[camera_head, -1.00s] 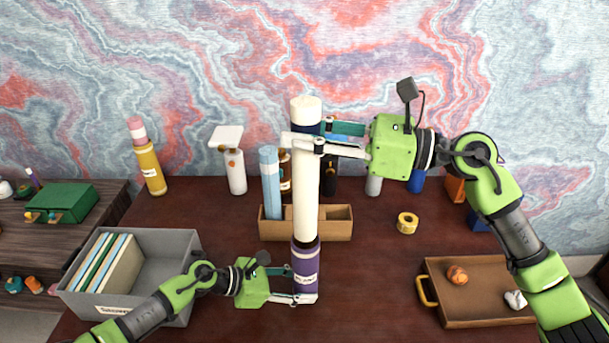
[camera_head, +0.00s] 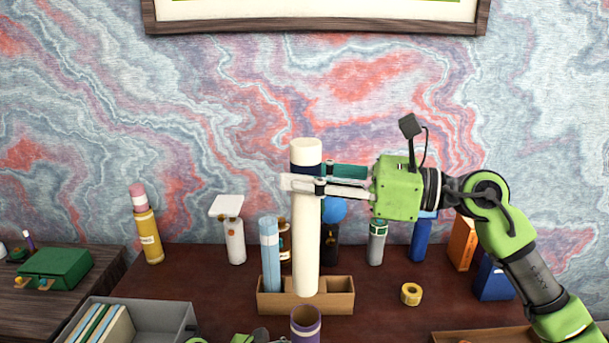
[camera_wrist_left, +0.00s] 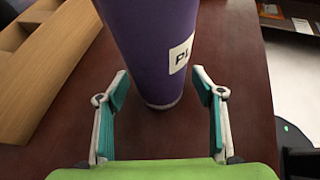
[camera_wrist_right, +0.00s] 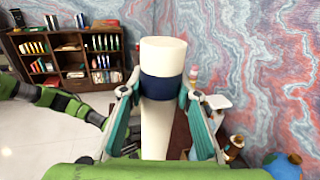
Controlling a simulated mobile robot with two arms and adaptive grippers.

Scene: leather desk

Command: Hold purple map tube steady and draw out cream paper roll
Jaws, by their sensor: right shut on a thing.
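The cream paper roll (camera_head: 306,235), with a dark blue band near its top, stands upright in the air in the head view. My right gripper (camera_head: 306,183) is shut on it at the band; the right wrist view shows the roll (camera_wrist_right: 163,53) between the fingers. The roll's lower end shows just above the open mouth of the purple map tube (camera_head: 306,323), apart from it. The tube's lower part is cut off there. In the left wrist view the tube (camera_wrist_left: 155,45) stands upright on the desk, and my left gripper (camera_wrist_left: 160,75) is open, its fingers clear of the tube's sides.
A wooden holder (camera_head: 340,301) with a light blue tube (camera_head: 270,257) stands behind. Bottles, a yellow tube (camera_head: 150,238) and a tape roll (camera_head: 411,294) are around it. A grey bin (camera_head: 172,318) is at lower left, a wooden tray (camera_head: 480,336) at lower right.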

